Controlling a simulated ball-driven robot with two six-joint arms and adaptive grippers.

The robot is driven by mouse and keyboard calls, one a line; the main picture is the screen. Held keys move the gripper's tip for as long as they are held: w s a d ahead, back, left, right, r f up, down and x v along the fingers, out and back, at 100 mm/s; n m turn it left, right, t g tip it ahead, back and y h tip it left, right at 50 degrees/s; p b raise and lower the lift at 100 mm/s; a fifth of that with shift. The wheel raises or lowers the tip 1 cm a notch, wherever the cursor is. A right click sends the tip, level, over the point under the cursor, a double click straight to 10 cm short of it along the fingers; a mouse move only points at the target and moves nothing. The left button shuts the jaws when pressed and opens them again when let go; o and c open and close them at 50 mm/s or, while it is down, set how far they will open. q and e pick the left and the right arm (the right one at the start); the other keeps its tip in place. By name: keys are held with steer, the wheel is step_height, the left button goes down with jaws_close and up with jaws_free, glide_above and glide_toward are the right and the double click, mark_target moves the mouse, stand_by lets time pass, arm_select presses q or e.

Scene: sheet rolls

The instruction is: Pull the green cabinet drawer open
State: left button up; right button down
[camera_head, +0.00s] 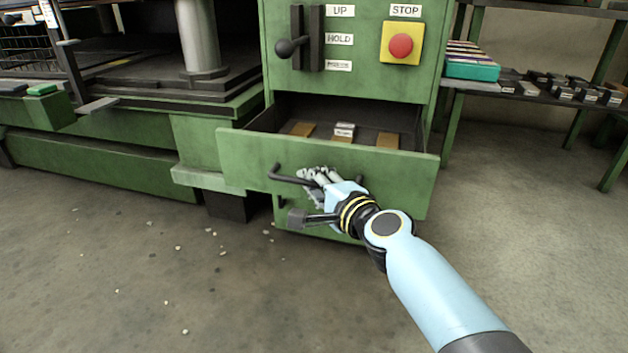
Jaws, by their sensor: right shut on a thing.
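The green cabinet drawer (395,180) is pulled out, and its dark inside shows behind the front panel. Several small brown and grey blocks lie in it. A dark bar handle (285,178) runs across the drawer front. My right gripper (315,176) is at this handle, shut on it, with its arm coming from the lower right. The gripper hides the right part of the handle. The green cabinet (350,85) stands above and around the drawer. My left gripper is not in view.
A lever (290,47) and a red stop button (400,46) are on the cabinet face above the drawer. A shelf with small blocks (560,88) stands at the right. A green press base (100,165) is at the left. The floor in front is open, with scattered pale bits.

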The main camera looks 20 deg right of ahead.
steer(key=shift+s+f, duration=0.15)
steer(key=shift+f, duration=0.15)
steer(key=c, duration=1.4)
jaws_free()
steer(key=shift+o, duration=0.3)
steer(key=shift+r, duration=0.1)
steer(key=v, duration=1.2)
